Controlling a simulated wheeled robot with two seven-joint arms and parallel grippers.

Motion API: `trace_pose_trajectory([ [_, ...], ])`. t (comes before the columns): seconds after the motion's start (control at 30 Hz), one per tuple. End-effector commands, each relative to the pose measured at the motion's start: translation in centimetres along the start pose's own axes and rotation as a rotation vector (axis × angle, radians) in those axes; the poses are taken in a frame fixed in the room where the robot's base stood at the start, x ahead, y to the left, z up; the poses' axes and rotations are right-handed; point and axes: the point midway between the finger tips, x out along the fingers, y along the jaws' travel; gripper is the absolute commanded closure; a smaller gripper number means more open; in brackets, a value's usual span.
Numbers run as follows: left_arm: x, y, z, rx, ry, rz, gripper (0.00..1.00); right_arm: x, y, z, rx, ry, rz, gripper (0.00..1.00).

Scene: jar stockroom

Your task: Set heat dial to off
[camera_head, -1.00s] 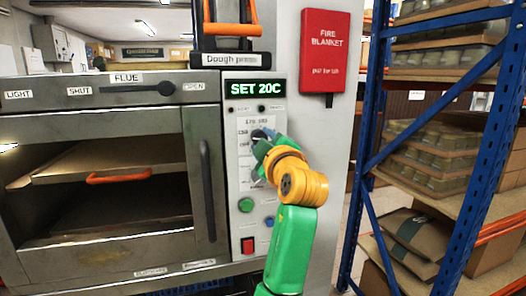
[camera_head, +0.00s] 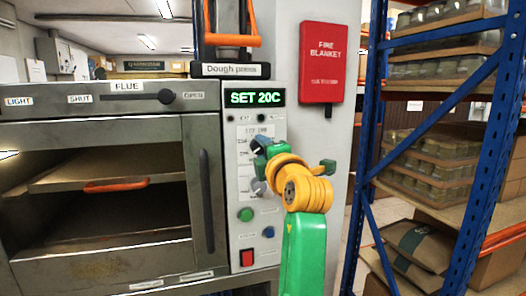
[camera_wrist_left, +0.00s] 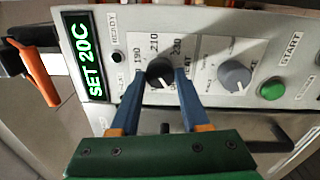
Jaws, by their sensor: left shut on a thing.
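The oven's control panel (camera_head: 244,222) has a green display (camera_head: 255,97) reading SET 20C, which also shows in the left wrist view (camera_wrist_left: 85,58). In the left wrist view a black round dial (camera_wrist_left: 160,72) sits on a scale with 190, 210 and 230 printed around it. My left gripper (camera_wrist_left: 160,80) has one finger on each side of this dial and is shut on it. The dial's exact pointer direction is hard to tell. My right gripper is not in view.
A grey dial (camera_wrist_left: 235,76) and a green START button (camera_wrist_left: 272,89) are beside it. Below are a blue button (camera_head: 268,231) and a red switch (camera_head: 247,257). The oven door handle (camera_head: 207,200) is left of the panel; a blue rack (camera_head: 480,150) stands right.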

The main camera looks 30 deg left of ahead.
Motion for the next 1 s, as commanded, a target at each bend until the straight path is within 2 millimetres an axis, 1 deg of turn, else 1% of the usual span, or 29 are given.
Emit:
trace_pose_trajectory([
  [0.2,0.00,0.03,-0.01,-0.033,0.001,0.001,1.00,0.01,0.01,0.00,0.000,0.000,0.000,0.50],
  [0.6,0.00,0.03,-0.01,-0.039,0.001,0.001,1.00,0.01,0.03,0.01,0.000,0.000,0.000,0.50],
  [0.63,0.00,0.02,-0.01,-0.039,0.001,0.001,0.49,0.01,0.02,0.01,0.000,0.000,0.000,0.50],
  [0.67,0.00,0.02,-0.01,-0.039,0.001,0.001,0.41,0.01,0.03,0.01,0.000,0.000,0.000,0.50],
  [0.7,0.00,0.02,-0.01,-0.038,0.001,0.001,0.30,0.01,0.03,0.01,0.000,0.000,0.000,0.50],
  [0.73,0.00,0.02,-0.01,-0.038,0.001,0.001,0.24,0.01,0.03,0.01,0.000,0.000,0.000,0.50],
  [1.0,-0.06,-0.03,-0.01,-0.037,0.001,0.000,0.24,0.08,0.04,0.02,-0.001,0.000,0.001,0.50],
])
